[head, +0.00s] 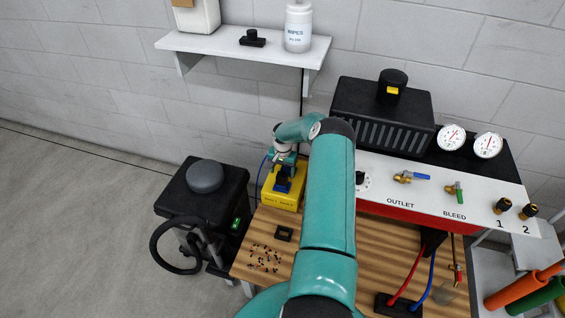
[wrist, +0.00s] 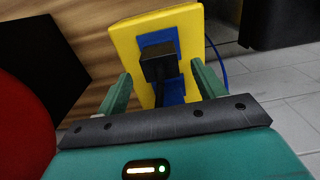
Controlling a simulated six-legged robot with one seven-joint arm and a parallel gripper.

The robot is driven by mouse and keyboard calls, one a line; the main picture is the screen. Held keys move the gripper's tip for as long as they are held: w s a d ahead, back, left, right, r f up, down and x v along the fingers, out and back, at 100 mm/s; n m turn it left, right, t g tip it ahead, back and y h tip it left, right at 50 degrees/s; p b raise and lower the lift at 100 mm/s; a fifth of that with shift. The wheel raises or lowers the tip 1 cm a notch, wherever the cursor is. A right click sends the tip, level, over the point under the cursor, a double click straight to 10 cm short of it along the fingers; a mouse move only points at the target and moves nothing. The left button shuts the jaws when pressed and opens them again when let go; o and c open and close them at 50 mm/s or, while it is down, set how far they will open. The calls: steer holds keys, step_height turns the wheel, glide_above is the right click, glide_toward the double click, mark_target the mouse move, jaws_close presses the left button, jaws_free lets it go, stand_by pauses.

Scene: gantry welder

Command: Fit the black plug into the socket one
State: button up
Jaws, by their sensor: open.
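A black plug (wrist: 160,62) sits at a blue plate on the yellow block (wrist: 126,38), with a dark piece running down from it. In the head view the yellow block (head: 272,197) stands at the left end of the wooden bench. My gripper (wrist: 161,82) is open, its two green fingers on either side of the plug and apart from it. In the head view my gripper (head: 283,172) is over the block, and the plug is hard to make out there. A black and brass fitting above the label 1 (head: 502,207) is at the right end of the white panel; I take it for socket one.
A second fitting (head: 529,211) is beside it, over the label 2. The panel (head: 450,207) also carries valves and gauges. Small loose bits (head: 265,259) and a black square piece (head: 284,233) lie on the bench. Red and blue hoses rise at the bench's right.

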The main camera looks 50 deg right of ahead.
mark_target(282, 175)
steer(key=shift+f, duration=2.35)
steer(key=shift+c, duration=0.2)
steer(key=c, duration=1.2)
steer(key=shift+o, duration=0.2)
steer(key=shift+f, duration=0.1)
steer(key=o, duration=1.2)
step_height(282, 175, up, 14)
steer(key=shift+f, duration=0.15)
